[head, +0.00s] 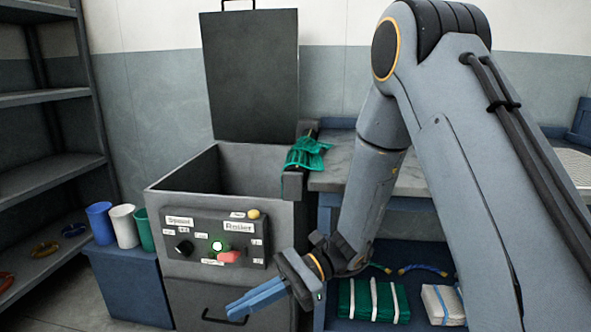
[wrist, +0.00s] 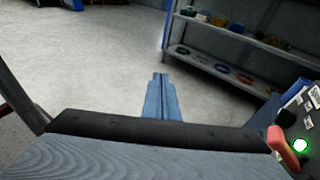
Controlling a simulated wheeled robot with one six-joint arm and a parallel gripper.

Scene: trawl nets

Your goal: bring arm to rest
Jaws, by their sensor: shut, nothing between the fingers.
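My gripper (head: 257,301) is in front of the grey machine's lower front, below its control panel, and points to the left in the head view. Its blue fingers are together with nothing between them. In the wrist view the shut fingers (wrist: 161,98) point out over bare floor toward the shelves. My arm comes down from the upper right and bends low before the workbench.
The grey machine (head: 170,201) has its lid (head: 252,75) raised and a lit green button (head: 217,246) beside a red lever (head: 229,257). Green netting (head: 307,153) lies at its right edge. A blue cabinet (head: 128,285) with cups and a shelf rack (head: 50,170) stand left.

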